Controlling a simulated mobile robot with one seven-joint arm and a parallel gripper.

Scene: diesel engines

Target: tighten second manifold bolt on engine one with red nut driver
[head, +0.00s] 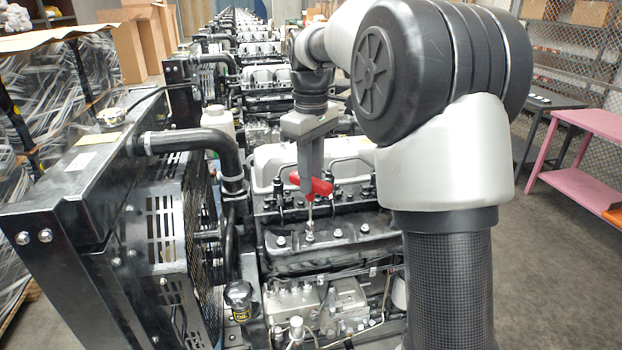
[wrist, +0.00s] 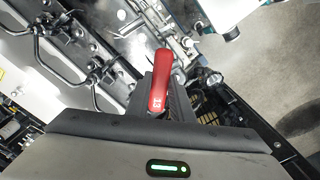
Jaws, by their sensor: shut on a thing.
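My gripper (head: 310,182) is shut on the red nut driver (head: 318,187), above the nearest engine (head: 300,262). The driver's red handle lies between the fingers, and its thin metal shaft points down, close to upright. The shaft's lower end is at or just above a manifold bolt (head: 310,237), second from the left in a row; I cannot tell if it is seated. Another bolt (head: 281,241) is to its left and one (head: 337,232) to its right. In the wrist view the handle (wrist: 160,82), marked 13, sticks out past the gripper (wrist: 166,105); the driver's tip is hidden.
A radiator (head: 80,205) and black hose (head: 185,142) stand left of the engine. Metal fuel lines (head: 350,165) run behind the driver. More engines (head: 262,75) line up behind. A pink table (head: 590,185) is at right, with clear floor before it.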

